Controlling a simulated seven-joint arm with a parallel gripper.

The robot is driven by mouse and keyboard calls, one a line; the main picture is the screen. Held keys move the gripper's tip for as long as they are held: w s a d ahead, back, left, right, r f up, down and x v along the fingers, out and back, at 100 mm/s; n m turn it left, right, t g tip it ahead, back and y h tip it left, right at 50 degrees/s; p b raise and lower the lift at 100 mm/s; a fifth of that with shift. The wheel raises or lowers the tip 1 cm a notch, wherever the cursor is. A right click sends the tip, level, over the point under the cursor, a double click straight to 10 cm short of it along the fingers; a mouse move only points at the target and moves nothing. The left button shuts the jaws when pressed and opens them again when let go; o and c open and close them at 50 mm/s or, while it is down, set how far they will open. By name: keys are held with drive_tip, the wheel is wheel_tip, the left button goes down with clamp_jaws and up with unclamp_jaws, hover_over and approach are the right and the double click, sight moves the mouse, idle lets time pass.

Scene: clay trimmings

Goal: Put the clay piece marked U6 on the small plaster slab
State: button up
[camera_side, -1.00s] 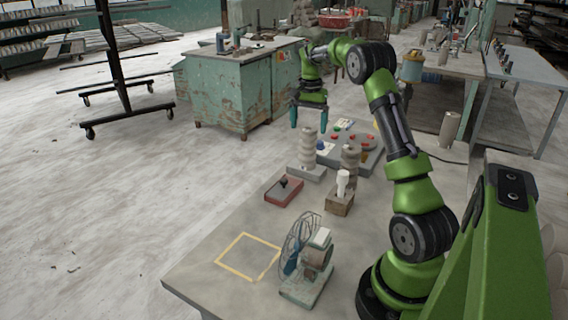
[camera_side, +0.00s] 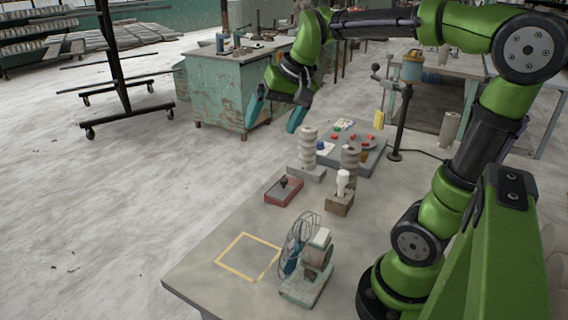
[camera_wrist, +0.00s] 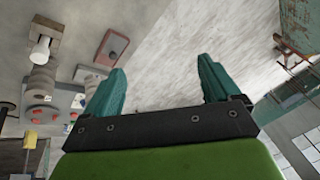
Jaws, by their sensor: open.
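My gripper (camera_side: 278,112) is open and empty, tilted in the air above the far left side of the table; its teal fingers also show in the wrist view (camera_wrist: 160,58). The mark U6 cannot be read on any piece. I cannot tell for sure which thing is the small plaster slab; a pale grey flat base (camera_side: 312,175) lies under a light ribbed stack (camera_side: 308,150).
A brown ribbed column (camera_side: 350,160), a white bulb-shaped thing on a brown block (camera_side: 340,204), and a red tray (camera_side: 280,196) stand near the board. A fan (camera_side: 305,262) is at the front. A stand (camera_side: 400,130) rises behind. The yellow-outlined square (camera_side: 232,266) is empty.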

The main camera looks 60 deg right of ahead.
drive_tip(key=s+a+f+n+t+y, duration=0.1)
drive_tip(key=s+a+f+n, duration=0.3)
drive_tip(key=s+a, duration=0.5)
drive_tip(key=shift+s+a+f+t, duration=0.15)
drive_tip(key=shift+a+f+t, duration=0.25)
drive_tip(key=shift+t, duration=0.2)
idle(0.3)
